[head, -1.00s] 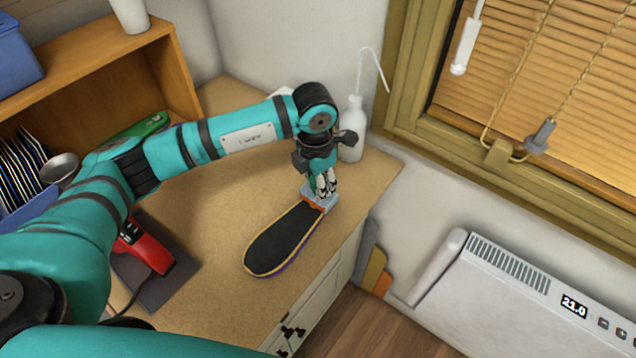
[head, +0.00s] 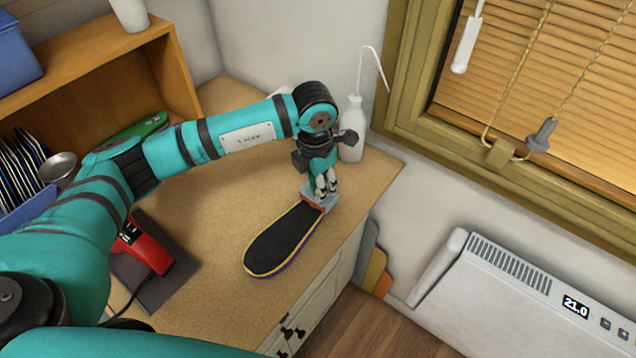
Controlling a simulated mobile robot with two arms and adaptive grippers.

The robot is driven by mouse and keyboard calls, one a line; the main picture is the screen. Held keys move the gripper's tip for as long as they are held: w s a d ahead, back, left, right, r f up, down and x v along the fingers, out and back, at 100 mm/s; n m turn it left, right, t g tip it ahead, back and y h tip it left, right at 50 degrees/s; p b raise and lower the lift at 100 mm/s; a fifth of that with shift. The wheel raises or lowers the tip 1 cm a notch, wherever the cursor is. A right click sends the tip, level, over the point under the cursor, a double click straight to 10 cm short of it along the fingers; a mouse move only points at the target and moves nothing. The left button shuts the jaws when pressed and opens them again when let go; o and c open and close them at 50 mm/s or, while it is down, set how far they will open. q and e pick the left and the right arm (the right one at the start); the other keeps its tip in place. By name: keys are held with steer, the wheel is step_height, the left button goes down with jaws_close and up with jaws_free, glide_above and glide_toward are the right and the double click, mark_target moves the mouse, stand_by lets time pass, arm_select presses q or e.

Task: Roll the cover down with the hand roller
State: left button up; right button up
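The insole (head: 284,240) lies on the worktop with a black cover on top and a yellow and purple edge. A small grey and orange piece (head: 311,203) sits at its far end; I cannot tell whether it is the hand roller. My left gripper (head: 326,190) points down over that end, its fingers close together at the grey piece. Whether they are shut on it is not clear. My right gripper is not in view.
A white wash bottle (head: 353,130) stands just behind my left wrist. A red tool (head: 148,248) lies on a dark mat (head: 176,286) at left. A wooden shelf (head: 110,62) stands at the back left. The worktop's right edge is close to the insole.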

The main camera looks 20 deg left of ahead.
arm_select(q)
steer(key=shift+s, duration=0.1)
